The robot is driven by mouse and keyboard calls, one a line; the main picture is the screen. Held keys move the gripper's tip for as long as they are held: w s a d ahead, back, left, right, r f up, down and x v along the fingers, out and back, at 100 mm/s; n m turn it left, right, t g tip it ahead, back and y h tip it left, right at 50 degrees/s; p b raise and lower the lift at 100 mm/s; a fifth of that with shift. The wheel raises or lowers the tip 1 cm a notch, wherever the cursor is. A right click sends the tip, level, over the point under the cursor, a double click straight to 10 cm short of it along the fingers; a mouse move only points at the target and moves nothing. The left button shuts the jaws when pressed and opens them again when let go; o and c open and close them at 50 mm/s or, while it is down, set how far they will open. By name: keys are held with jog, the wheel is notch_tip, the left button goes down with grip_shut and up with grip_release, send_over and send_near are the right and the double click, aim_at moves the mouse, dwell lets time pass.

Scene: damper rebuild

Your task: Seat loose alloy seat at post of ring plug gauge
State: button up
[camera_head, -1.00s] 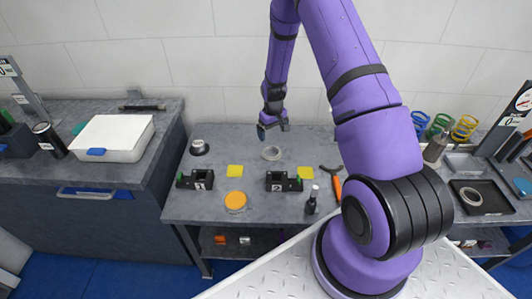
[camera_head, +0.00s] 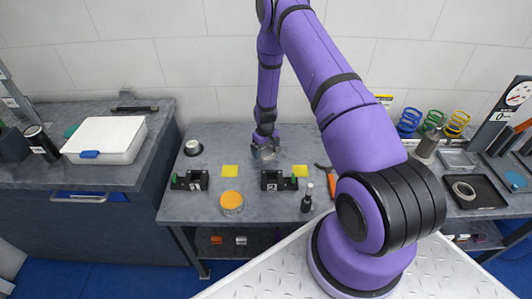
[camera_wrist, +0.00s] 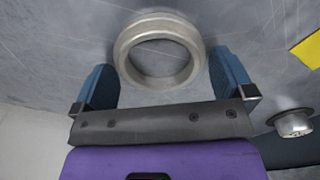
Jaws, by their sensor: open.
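The loose alloy seat is a plain silver ring (camera_wrist: 125,52) lying flat on the grey bench. In the wrist view my gripper (camera_wrist: 164,85) is open, with its blue fingers apart on either side of the ring's near part; neither clearly touches it. In the head view my gripper (camera_head: 265,150) is low over the bench's back middle and largely hides the ring. A short silver-topped round piece with a dark base (camera_head: 193,148) stands at the bench's back left and may be the ring plug gauge; it also shows in the wrist view (camera_wrist: 293,124).
Another ring (camera_head: 463,190) lies in a black tray at right. The wall is close behind.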

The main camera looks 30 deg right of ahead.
jog(key=shift+f, duration=0.1)
jog(key=c, duration=0.9)
